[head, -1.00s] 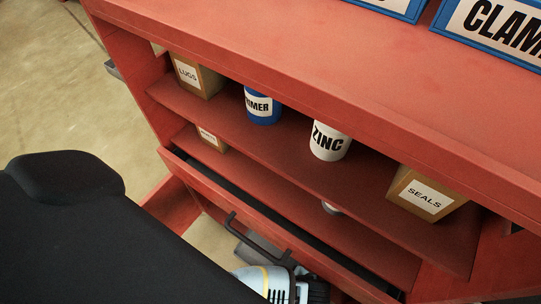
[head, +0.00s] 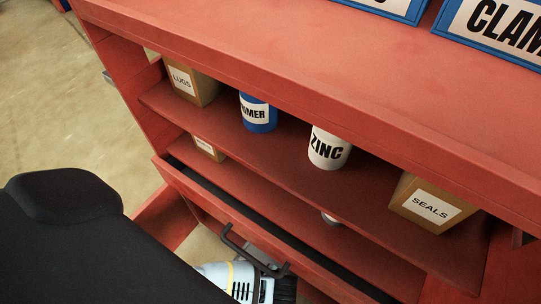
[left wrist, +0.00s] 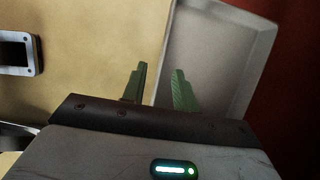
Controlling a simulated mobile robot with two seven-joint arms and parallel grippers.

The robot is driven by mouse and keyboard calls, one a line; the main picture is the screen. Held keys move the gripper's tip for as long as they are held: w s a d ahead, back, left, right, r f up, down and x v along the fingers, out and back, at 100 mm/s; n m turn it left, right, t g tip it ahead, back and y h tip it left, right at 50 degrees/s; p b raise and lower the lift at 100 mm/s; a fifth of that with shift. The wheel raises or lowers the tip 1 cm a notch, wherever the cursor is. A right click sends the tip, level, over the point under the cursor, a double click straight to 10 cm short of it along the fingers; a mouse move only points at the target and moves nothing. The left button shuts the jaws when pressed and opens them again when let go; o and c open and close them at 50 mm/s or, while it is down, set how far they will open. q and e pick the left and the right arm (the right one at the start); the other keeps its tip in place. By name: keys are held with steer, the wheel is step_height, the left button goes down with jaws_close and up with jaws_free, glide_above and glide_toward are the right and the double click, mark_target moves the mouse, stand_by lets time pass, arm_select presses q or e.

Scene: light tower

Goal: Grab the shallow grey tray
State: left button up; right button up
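The shallow grey tray (left wrist: 215,60) fills the upper right of the left wrist view, with its raised rim facing me. My left gripper (left wrist: 160,85) is open and its two green fingers are apart. The tray's left edge runs between the fingers in the picture: one finger overlaps the tray, the other shows against the tan floor. I cannot tell whether they touch it. In the head view my white left arm shows at the bottom edge, below the drawer handle; its fingertips and the tray are not clear there. My right gripper is not in view.
A red shelf unit (head: 300,90) holds a LUGS box (head: 182,80), a PRIMER can (head: 256,112), a ZINC can (head: 328,150) and a SEALS box (head: 430,208). A dark handle (head: 240,252) sticks out near my arm. A red surface (left wrist: 290,100) borders the tray at right.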

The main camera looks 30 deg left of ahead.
arm_select(q)
steer(key=shift+b+x, duration=0.3)
steer(key=shift+x, duration=0.7)
steer(key=shift+r, duration=0.1)
jaws_close()
steer(key=shift+r, duration=0.1)
